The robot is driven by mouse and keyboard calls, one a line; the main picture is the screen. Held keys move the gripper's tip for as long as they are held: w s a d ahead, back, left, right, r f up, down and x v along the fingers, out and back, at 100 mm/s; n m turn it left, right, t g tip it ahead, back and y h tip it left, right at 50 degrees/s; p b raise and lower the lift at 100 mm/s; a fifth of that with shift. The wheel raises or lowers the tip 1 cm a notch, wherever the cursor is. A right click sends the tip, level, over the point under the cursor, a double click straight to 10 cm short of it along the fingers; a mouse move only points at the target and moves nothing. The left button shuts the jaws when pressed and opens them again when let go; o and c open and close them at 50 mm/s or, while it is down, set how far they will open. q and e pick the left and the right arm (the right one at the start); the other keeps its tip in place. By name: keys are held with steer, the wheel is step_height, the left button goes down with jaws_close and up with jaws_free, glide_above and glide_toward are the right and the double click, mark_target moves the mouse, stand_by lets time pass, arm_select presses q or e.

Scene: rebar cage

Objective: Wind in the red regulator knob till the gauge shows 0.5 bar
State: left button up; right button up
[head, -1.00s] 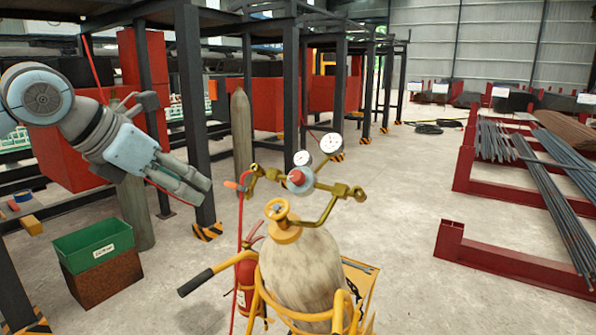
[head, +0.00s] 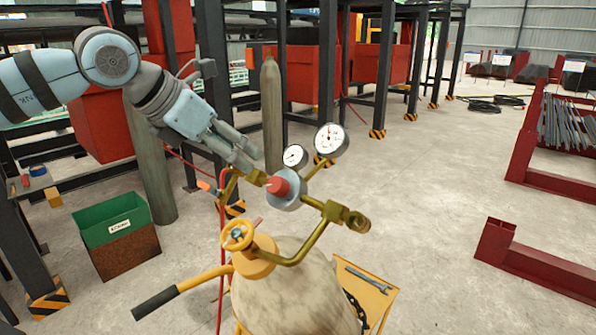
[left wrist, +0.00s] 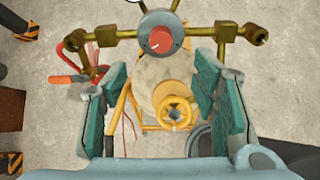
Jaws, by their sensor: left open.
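The red regulator knob (head: 278,186) sits on a grey round body between brass pipes, above a pale gas cylinder (head: 290,285). In the left wrist view the knob (left wrist: 161,39) lies beyond the fingertips, roughly midway between them. A larger white gauge (head: 331,141) and a smaller one (head: 294,156) stand above it; their readings are too small to make out. My left gripper (head: 254,160) is open and empty, close to the knob at its upper left in the head view and apart from it. Its fingers (left wrist: 160,75) spread wide in the wrist view. My right gripper is not in view.
A yellow valve wheel (head: 237,236) tops the cylinder, which stands on a yellow trolley with a black-gripped handle (head: 158,302). A red hose (head: 222,240) hangs at its left. A green-and-rust bin (head: 118,232) stands left.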

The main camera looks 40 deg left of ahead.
arm_select(q)
steer(key=p, duration=0.1)
glide_toward(274, 184)
steer(key=x, duration=0.2)
steer(key=p+x, duration=0.1)
steer(key=x, duration=0.7)
steer(key=shift+w+r, duration=0.15)
steer(key=shift+r, duration=0.05)
steer(key=shift+s+r, duration=0.1)
steer(key=shift+s, duration=0.3)
steer(key=shift+c, duration=1)
steer(key=c, duration=1)
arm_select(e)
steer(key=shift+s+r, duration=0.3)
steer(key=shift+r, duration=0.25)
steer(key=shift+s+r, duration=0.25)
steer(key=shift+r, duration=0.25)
